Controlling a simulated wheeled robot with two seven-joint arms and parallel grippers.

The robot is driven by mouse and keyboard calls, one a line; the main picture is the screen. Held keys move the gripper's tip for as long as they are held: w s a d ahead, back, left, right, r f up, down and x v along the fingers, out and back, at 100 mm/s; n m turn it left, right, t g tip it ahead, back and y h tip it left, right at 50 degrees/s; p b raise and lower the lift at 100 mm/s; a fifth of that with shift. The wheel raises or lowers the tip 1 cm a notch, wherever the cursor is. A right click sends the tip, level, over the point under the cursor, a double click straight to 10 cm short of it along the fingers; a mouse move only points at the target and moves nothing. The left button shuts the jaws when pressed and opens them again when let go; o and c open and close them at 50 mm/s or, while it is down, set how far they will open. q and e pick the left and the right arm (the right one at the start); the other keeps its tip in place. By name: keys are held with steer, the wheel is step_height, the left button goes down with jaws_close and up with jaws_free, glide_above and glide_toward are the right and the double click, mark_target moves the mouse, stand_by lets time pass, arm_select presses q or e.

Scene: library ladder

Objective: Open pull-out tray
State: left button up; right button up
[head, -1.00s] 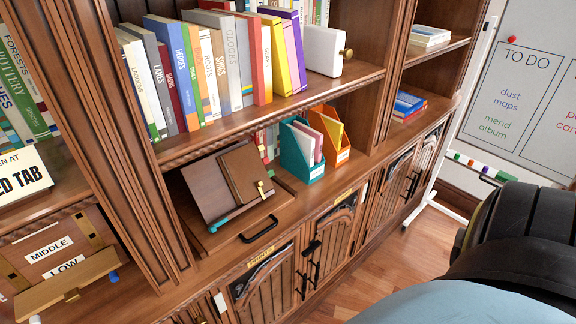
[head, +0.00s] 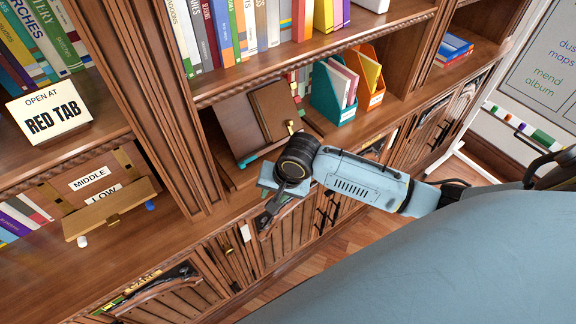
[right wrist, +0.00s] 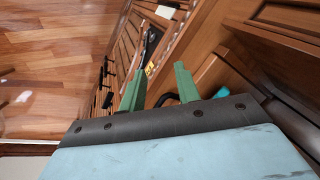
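The pull-out tray (head: 234,178) is a wooden board in the bookcase under the middle shelf. It bears a brown stand with a book (head: 240,130). In the head view my right arm covers its front and handle. In the right wrist view a black handle (right wrist: 167,99) shows low between the two green fingers of my right gripper (right wrist: 159,70). The fingers are apart, with the handle close to their bases. I cannot tell whether they touch it. In the head view the fingertips are hidden or unclear below the wrist. My left gripper is not in view.
Teal and orange file holders (head: 333,92) stand right of the tray. Cabinet doors (head: 285,232) with black handles lie below. A "RED TAB" sign (head: 50,115) and a low box (head: 100,190) are at the left. A whiteboard (head: 545,75) stands at the right, with open floor before the bookcase.

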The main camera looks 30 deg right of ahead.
steer(key=w+d+r+m+g+h, duration=0.15)
steer(key=w+d+r+m, duration=0.25)
steer(key=d+r+m, duration=0.6)
steer(key=shift+n+t, duration=0.25)
steer(key=shift+n, duration=0.25)
steer(key=f, duration=0.4)
steer(key=w+a+f, duration=0.1)
steer(key=f, duration=0.3)
steer(key=w+a+f+b, duration=0.1)
steer(key=f, duration=0.3)
steer(key=shift+w+a+f, duration=0.1)
steer(key=shift+w, duration=0.05)
jaws_close()
